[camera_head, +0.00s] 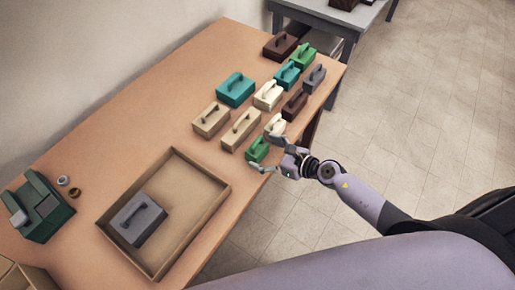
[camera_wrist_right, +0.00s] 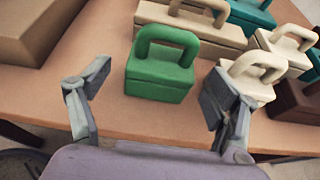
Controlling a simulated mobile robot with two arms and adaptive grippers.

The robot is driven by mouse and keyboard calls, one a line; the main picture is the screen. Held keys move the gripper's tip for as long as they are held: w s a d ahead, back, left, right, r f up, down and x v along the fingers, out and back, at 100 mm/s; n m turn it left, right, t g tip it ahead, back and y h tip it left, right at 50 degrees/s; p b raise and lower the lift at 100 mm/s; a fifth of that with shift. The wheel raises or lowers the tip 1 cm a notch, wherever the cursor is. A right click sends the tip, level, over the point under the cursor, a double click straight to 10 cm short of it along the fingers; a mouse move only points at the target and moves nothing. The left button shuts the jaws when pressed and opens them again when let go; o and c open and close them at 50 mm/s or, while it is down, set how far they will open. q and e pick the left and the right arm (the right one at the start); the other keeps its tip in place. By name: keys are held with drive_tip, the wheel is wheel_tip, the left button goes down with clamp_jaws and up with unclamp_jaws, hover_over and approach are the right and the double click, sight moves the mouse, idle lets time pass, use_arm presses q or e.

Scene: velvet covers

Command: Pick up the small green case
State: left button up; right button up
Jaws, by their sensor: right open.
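A small green case (camera_head: 257,149) with a handle on top stands upright at the near right edge of the table, at the front of a group of cases. It also shows in the right wrist view (camera_wrist_right: 160,76), upright on the table between and beyond my fingertips. My right gripper (camera_head: 270,155) is open and empty beside it; the wrist view (camera_wrist_right: 155,100) shows its fingers apart, not touching the green case. Another green case (camera_head: 303,54) stands at the far end of the group. My left gripper is not in view.
A cream case (camera_wrist_right: 252,77) stands close to the green case, near my right-hand finger. A tan case (camera_head: 241,130) is behind it. A shallow tray (camera_head: 205,192) holds a grey case (camera_head: 137,220). A dark green box (camera_head: 42,210) stands at the left.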

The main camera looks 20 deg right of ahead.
sight(263, 151)
drive_tip(key=x, duration=0.3)
drive_tip(key=shift+w+a, duration=0.2)
drive_tip(key=shift+w, duration=0.05)
drive_tip(key=shift+c, duration=0.2)
drive_tip(key=shift+r, duration=0.1)
drive_tip(key=shift+c, duration=0.7)
drive_tip(key=c, duration=1.1)
